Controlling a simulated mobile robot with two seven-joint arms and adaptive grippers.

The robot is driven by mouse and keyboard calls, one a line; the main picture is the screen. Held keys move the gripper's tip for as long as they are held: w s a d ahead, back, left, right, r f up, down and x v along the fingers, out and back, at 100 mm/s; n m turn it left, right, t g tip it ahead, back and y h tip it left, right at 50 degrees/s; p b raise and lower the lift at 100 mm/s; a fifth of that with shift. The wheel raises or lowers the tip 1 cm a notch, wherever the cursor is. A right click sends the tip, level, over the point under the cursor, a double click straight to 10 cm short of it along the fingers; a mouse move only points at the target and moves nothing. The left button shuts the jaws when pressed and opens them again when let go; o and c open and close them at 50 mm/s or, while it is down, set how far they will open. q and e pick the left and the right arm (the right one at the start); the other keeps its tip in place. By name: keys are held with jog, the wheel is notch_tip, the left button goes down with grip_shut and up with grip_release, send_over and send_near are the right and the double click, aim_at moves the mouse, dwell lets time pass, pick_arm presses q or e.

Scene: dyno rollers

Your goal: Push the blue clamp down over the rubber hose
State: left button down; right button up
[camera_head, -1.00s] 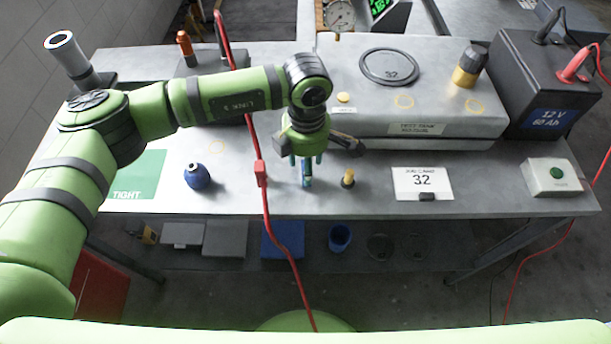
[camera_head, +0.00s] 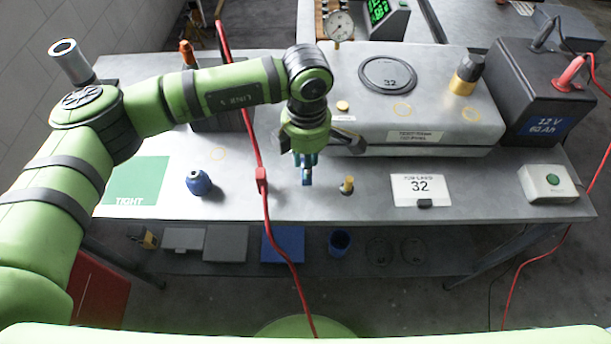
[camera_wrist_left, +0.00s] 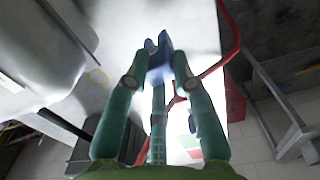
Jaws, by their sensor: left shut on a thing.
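My left gripper (camera_head: 306,172) hangs over the front middle of the workbench, fingers pointing down. In the left wrist view its green fingers (camera_wrist_left: 157,75) are closed around a blue piece (camera_wrist_left: 160,57), which looks like the blue clamp. In the head view the fingers hide most of this piece. A short yellow peg with a dark base (camera_head: 347,185) stands on the bench just right of the gripper, apart from it. I cannot tell whether this peg is the rubber hose. My right gripper is not in view.
A red cable (camera_head: 262,182) runs down across the bench just left of the gripper. A dark blue bulb-shaped thing (camera_head: 199,182) and a green "TIGHT" mat (camera_head: 136,180) lie farther left. A grey tank (camera_head: 430,125) lies behind.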

pick_arm(q)
jog(key=shift+r+p, duration=0.8)
jog(key=shift+r, duration=2.05)
jog(key=shift+w+a, duration=0.1)
